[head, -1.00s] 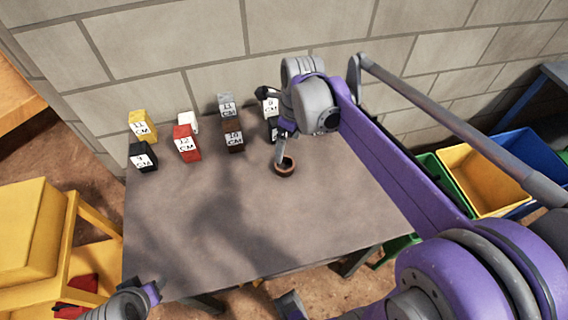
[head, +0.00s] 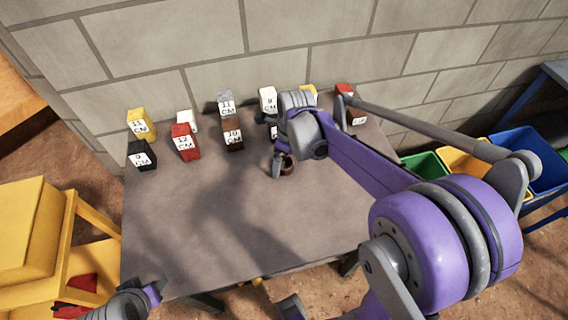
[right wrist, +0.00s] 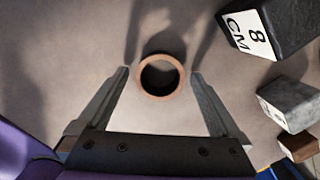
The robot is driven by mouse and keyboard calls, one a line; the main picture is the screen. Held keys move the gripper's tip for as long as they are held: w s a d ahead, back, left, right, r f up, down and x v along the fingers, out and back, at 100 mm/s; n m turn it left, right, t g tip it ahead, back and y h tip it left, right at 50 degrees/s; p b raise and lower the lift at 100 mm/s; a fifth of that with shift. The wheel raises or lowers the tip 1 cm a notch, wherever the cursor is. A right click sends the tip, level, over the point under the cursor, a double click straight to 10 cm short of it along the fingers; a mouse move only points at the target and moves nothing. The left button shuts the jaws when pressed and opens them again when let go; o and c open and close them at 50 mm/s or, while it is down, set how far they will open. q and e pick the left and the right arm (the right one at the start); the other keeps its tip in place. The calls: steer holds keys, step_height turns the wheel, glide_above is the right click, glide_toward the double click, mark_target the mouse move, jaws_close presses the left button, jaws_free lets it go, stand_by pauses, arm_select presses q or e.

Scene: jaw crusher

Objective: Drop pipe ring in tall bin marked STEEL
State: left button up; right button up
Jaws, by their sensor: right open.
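The pipe ring, a short copper-brown ring, lies on the grey table (head: 180,225) and shows behind my right gripper's fingers in the head view (head: 289,167). In the right wrist view the ring (right wrist: 161,96) appears whole, with its dark hole facing the camera. My right gripper (right wrist: 160,74) is open, its two fingers on either side of the ring with gaps between. In the head view the right gripper (head: 279,160) is over the ring. My left gripper (head: 153,290) is partly in view at the lower left. I see no STEEL marking on any bin.
Several blocks with cm labels, including a red block (head: 185,142) and a black block (head: 142,155), stand along the table's back. Green (head: 424,163), yellow (head: 462,161) and blue (head: 533,160) bins stand to the right. The table's front left is clear.

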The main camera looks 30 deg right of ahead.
jaws_close()
stand_by(0.3)
steer(key=shift+r, duration=0.1)
